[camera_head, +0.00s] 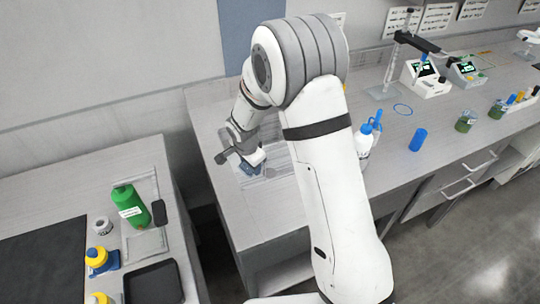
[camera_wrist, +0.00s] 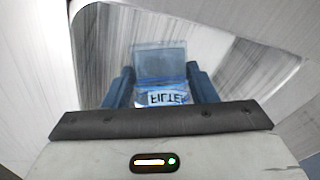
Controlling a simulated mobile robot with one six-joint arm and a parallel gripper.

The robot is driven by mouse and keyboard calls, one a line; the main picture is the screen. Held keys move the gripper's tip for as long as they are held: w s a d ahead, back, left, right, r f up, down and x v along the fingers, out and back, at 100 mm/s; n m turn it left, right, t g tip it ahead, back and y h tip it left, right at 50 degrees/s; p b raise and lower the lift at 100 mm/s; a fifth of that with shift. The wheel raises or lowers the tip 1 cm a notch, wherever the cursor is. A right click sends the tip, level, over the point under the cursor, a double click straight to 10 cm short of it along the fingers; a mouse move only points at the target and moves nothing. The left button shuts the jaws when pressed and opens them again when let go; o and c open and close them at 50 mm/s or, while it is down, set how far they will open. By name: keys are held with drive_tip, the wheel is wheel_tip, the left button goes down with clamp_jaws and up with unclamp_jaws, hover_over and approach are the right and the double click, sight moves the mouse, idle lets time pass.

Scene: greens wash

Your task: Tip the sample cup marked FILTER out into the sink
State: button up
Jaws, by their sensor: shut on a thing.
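Behind the cup is the grey metal basin of the sink (camera_wrist: 215,42). In the head view my gripper (camera_head: 250,165) is low over the near end of the right bench, at the sink. I cannot tell whether the cup holds anything.
White wash bottles with blue tops (camera_head: 364,138) and a blue cylinder (camera_head: 418,140) stand right of my arm. Instruments (camera_head: 425,78) stand farther back. A green bottle (camera_head: 131,206) and a black tray (camera_head: 153,284) are on the left bench, across a gap.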

drive_tip(key=shift+r+p, duration=0.2)
drive_tip(key=shift+p, duration=0.85)
drive_tip(key=shift+d+r+g+y+p, duration=0.1)
drive_tip(key=shift+r+g+y+p, duration=0.3)
drive_tip(key=shift+p, duration=0.65)
drive_tip(key=shift+f, duration=0.25)
drive_tip(key=shift+w+d+r+g+y+b, duration=0.15)
drive_tip(key=shift+r+g+y+b, duration=0.25)
drive_tip(key=shift+y+b, duration=0.75)
drive_tip(key=shift+w+d+r+m+g+y+b, duration=0.15)
drive_tip(key=shift+w+d+r+g+y+b, duration=0.15)
drive_tip(key=shift+b, duration=0.35)
drive_tip(key=shift+w+d+r+m+g+y+b, duration=0.1)
drive_tip(key=shift+w+d+r+m+g+b, duration=0.1)
drive_tip(key=shift+d+b, duration=0.3)
drive_tip(key=shift+w+d+r+g+y+b, duration=0.1)
drive_tip(key=shift+r+g+y+b, duration=0.15)
drive_tip(key=shift+g+y+b, duration=0.3)
